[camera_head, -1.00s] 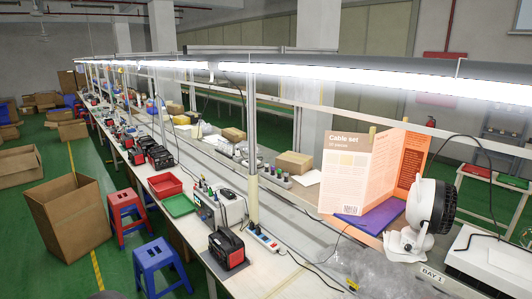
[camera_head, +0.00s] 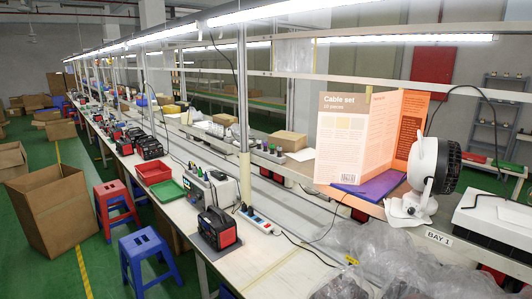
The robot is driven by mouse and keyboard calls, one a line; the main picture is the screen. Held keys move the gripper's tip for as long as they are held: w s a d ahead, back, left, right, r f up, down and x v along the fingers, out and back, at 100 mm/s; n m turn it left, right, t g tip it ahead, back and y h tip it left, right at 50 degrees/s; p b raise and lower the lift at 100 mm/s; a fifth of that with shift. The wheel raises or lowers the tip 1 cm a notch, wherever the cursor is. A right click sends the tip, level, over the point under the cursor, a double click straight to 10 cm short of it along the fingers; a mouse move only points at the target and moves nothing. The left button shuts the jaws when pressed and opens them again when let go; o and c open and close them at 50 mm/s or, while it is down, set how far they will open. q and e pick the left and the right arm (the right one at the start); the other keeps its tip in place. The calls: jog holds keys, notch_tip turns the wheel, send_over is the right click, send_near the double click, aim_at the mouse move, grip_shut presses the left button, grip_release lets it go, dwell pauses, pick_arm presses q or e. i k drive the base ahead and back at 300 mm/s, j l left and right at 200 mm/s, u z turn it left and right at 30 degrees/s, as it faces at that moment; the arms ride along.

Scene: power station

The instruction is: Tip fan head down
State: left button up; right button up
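A small fan with a white rear shell and dark grille (camera_head: 447,166) stands on a bench at the right of the head view. Its head is about upright and faces right. A white arm joins the head to the white base (camera_head: 410,208), which rests on the bench beside a purple flat item (camera_head: 372,188). Neither of my grippers shows, so nothing of mine is seen touching the fan.
An orange folded display board (camera_head: 345,135) stands left of the fan. A white boxy device (camera_head: 495,222) lies to its right, near the BAY 1 label (camera_head: 438,237). Clear plastic bags (camera_head: 400,262) cover the near bench. A dark cable arches behind the fan.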

aim_at(433, 157)
jog(key=i, duration=0.15)
jog(key=i+z, duration=0.1)
jog(key=z, duration=0.25)
jog(key=i+z, duration=0.1)
jog(key=z, duration=0.6)
jog(key=i+j, duration=0.05)
jog(key=j, duration=0.05)
